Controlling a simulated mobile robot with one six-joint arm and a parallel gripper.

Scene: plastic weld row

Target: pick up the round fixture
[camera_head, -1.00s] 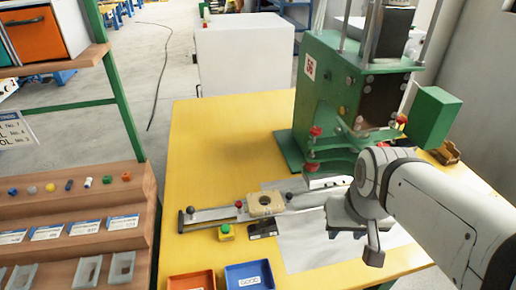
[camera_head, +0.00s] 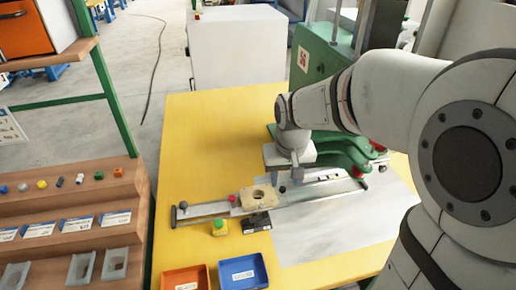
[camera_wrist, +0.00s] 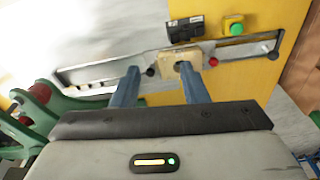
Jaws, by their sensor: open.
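The round fixture, a beige block with a round hole (camera_head: 259,197), sits on the sliding rail on the yellow table. It also shows in the wrist view (camera_wrist: 171,62), beyond my fingertips and partly covered by the right finger. My gripper (camera_head: 289,160) is above the table, behind and a little right of the fixture in the head view. In the wrist view my gripper (camera_wrist: 158,75) has its two blue fingers apart, with nothing held between them.
The metal rail (camera_head: 325,190) has black end knobs and a red knob (camera_head: 232,199). A black box (camera_head: 256,222) and a green button on a yellow base (camera_head: 220,227) lie in front. Orange (camera_head: 187,280) and blue (camera_head: 246,272) trays stand at the table front. The green press (camera_head: 320,65) stands behind.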

